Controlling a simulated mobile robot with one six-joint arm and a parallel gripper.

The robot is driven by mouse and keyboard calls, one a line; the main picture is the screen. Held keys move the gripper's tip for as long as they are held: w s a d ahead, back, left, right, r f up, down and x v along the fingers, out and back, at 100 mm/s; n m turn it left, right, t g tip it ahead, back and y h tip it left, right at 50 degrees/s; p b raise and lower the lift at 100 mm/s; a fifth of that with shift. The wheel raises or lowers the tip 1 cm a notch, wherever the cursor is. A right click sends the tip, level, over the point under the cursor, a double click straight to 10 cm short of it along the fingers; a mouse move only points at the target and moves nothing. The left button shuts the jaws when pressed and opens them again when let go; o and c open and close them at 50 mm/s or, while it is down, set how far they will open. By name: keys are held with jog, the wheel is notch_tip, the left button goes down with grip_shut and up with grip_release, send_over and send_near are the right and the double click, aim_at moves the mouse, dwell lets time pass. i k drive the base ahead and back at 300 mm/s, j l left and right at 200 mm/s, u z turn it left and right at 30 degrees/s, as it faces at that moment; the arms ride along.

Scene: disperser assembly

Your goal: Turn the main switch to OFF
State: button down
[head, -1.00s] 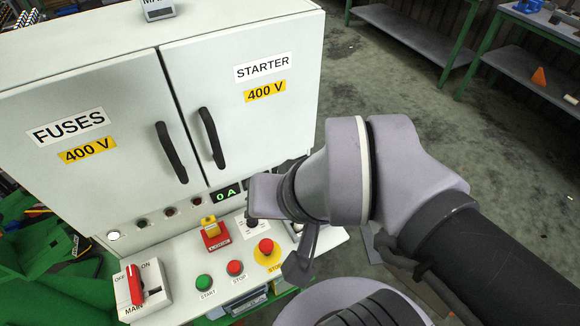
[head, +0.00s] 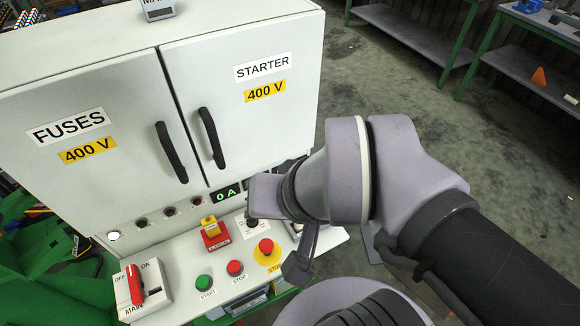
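The main switch (head: 134,285) is a red lever on a white box marked MAIN, at the lower left of the head view. OFF is printed on the left of the lever and ON on the right. The lever stands nearly upright in the picture, its top leaning slightly left; I cannot tell for sure which position it is set to. My arm reaches in from the right, well to the right of the switch. A grey piece at its end (head: 299,264) hangs near the panel's right side, apart from the switch.
A white cabinet with FUSES (head: 68,127) and STARTER (head: 262,67) doors rises behind the sloped panel. Green START (head: 204,282), red STOP (head: 235,268) and yellow-based red stop (head: 266,247) buttons, plus a red-yellow switch (head: 213,232), lie between switch and arm. The display reads 0 A.

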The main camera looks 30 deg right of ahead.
aim_at(136, 285)
jog(key=u, duration=1.45)
jog(key=i, duration=0.25)
jog(key=i+j+z, duration=0.2)
jog(key=k+j, duration=0.05)
jog(key=k, duration=0.05)
